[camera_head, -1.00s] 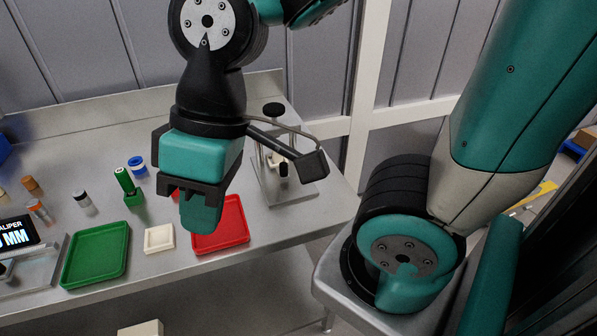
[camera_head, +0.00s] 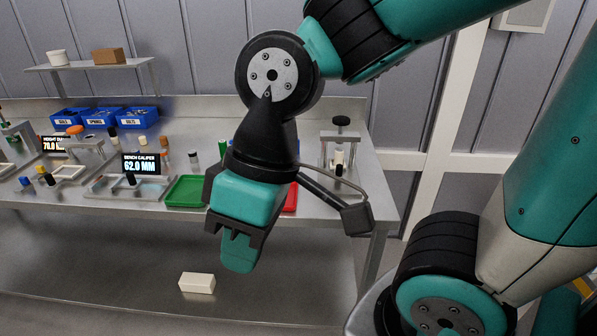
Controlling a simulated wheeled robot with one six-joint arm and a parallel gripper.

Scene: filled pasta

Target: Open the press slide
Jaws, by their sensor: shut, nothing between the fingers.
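The press (camera_head: 326,148) stands at the right end of the metal bench (camera_head: 185,138). It is a small metal frame with a black knob (camera_head: 341,121) on top. A small pale piece with a dark part (camera_head: 339,163) sits inside the frame. I cannot tell the slide apart from the rest of the press at this size. My gripper (camera_head: 239,262) points down in front of the bench, left of the press and well apart from it. Its fingers are shut and empty.
A green tray (camera_head: 186,191) and a red tray (camera_head: 291,198), partly hidden by my gripper, lie on the bench. A bench caliper display (camera_head: 141,163) stands farther left. Blue bins (camera_head: 101,117) line the back. A white block (camera_head: 197,283) lies on the lower shelf.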

